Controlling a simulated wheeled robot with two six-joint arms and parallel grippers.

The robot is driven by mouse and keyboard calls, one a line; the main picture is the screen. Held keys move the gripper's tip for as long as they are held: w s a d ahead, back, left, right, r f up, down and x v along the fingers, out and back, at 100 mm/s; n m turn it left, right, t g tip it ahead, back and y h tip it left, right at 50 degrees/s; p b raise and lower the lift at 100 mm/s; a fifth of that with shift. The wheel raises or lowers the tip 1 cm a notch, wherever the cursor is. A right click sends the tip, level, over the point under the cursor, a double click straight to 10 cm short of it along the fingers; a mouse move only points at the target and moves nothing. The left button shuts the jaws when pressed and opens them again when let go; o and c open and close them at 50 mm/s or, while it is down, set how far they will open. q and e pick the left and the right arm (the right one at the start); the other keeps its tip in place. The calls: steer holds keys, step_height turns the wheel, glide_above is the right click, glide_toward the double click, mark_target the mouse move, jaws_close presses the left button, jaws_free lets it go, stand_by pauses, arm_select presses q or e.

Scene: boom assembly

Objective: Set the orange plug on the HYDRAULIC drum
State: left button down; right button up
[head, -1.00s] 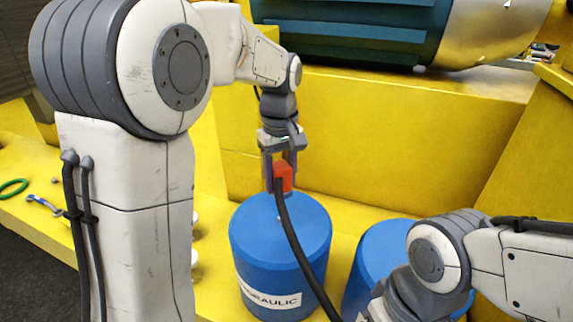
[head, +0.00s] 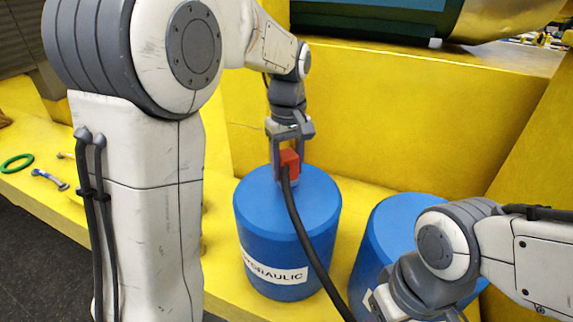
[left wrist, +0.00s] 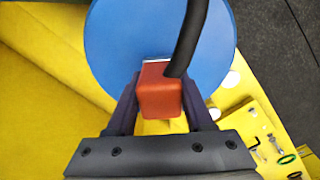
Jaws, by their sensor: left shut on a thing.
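The orange plug (head: 289,160) has a black cable running from it. My left gripper (head: 288,175) is shut on the orange plug, right at the top of the blue HYDRAULIC drum (head: 270,235). In the left wrist view the plug (left wrist: 160,92) sits between the two fingers (left wrist: 160,95), with the blue drum top (left wrist: 110,40) beneath it. I cannot tell whether the plug touches the drum lid. My right arm is at the lower right of the head view, and its gripper is out of frame.
A second blue drum (head: 400,225) stands to the right, partly behind my right arm. The black cable (head: 310,245) hangs down in front of the HYDRAULIC drum. A green ring (head: 16,163) and a wrench (head: 50,179) lie on the yellow ledge (head: 50,210) at left.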

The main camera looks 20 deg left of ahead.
mark_target(288, 155)
arm_select(q)
steer(key=shift+d+f, duration=0.1)
steer(key=shift+f, duration=0.3)
stand_by(0.4)
steer(key=shift+f+b, duration=0.2)
steer(key=shift+b, duration=0.1)
stand_by(0.6)
stand_by(0.6)
steer(key=shift+f+b, duration=0.4)
steer(key=shift+f, duration=0.45)
stand_by(0.6)
steer(key=shift+c, duration=1)
jaws_free()
steer(key=shift+s, duration=0.1)
step_height(288, 155, up, 9)
steer(key=shift+f+b, duration=0.1)
steer(key=shift+b, duration=0.85)
steer(key=shift+r, duration=0.8)
